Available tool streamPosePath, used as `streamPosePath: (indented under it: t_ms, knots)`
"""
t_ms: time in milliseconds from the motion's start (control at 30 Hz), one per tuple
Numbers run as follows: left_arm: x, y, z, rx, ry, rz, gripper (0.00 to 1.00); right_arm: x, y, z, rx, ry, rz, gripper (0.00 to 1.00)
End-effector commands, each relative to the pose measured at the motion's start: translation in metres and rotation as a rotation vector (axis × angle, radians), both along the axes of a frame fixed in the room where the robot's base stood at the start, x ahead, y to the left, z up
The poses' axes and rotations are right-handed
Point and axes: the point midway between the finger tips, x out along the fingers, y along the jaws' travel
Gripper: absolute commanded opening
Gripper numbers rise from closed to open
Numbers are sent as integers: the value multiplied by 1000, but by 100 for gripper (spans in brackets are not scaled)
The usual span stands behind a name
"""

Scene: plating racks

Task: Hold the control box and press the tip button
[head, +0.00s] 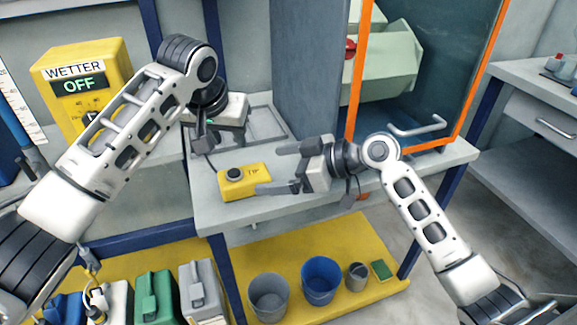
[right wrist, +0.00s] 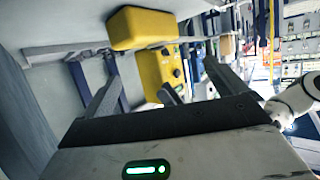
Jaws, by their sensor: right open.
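The control box (head: 232,186) is a small yellow box with a black round button (head: 235,174) and a label that seems to read TIP. It lies on the grey bench near its front edge. My right gripper (head: 277,169) is open and empty just right of the box, its fingers pointing left toward it. One fingertip is close to the box's right end; contact is unclear. My left gripper (head: 212,140) hangs above and behind the box, pointing down, apart from it; its finger gap is unclear. In the right wrist view a yellow block (right wrist: 143,28) beyond the fingers appears to be the control box.
A yellow WETTER panel reading OFF (head: 80,84) is mounted at the back left. An orange-framed cabinet (head: 357,75) with a handle stands at the back right. Buckets (head: 321,278) and several canisters (head: 153,295) stand below the bench. The bench's left front is clear.

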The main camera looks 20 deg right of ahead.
Motion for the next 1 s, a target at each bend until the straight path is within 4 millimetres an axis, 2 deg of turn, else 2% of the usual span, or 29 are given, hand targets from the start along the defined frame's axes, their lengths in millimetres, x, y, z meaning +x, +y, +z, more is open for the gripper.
streamPosePath:
  t_ms: [200,500,933,967,1000]
  knots:
    - [0,0,0,0,0,0,36,23,35,-15,4,1,2,97]
    - [0,0,0,0,0,0,36,48,67,-33,3,2,0,97]
    - [0,0,0,0,0,0,36,53,75,-38,0,0,-1,97]
    - [0,0,0,0,0,0,36,53,75,-38,0,0,-1,95]
    - [0,0,0,0,0,0,36,53,75,-38,1,1,0,83]
